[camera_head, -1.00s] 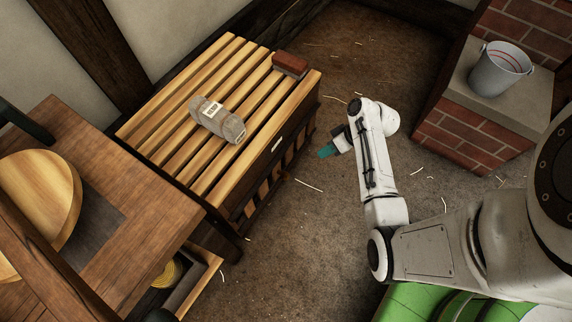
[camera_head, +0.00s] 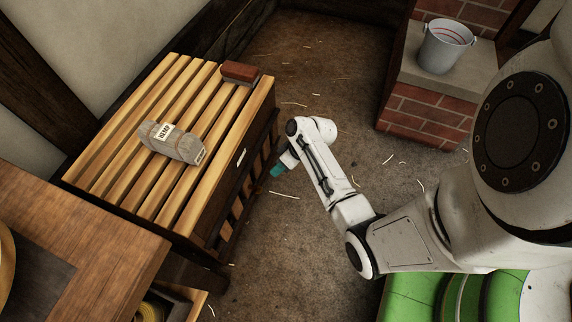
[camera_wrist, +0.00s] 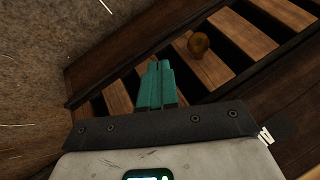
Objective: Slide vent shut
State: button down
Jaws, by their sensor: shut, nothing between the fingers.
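The vent (camera_head: 232,208) is a row of wooden slats with dark gaps, set low in the side of the slatted-top bench. In the wrist view the vent (camera_wrist: 118,98) runs diagonally, with a round wooden knob (camera_wrist: 198,44) on it. Dark gaps show between its slats. My gripper (camera_head: 277,171) has teal fingers and points at the vent side of the bench. In the wrist view my gripper (camera_wrist: 156,72) is shut and empty, in front of the slats and left of the knob. I cannot tell whether the fingertips touch the slats.
The bench top (camera_head: 205,110) holds a wrapped bundle labelled HEMP (camera_head: 172,143) and a red-brown block (camera_head: 240,73). A bucket (camera_head: 446,47) stands on a brick plinth (camera_head: 425,112) at the back right. A wooden table (camera_head: 85,225) is at left. Straw-strewn floor (camera_head: 290,240) is open between.

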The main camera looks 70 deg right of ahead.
jog(key=a, duration=0.1)
jog(key=w+a+f+b, duration=0.1)
jog(key=w+a, duration=0.1)
jog(key=a, duration=0.1)
jog(key=shift+f, duration=0.3)
jog(key=shift+a, duration=0.15)
jog(key=shift+s+a+p, duration=0.15)
jog(key=shift+a+p, duration=1.25)
jog(key=shift+a, duration=0.85)
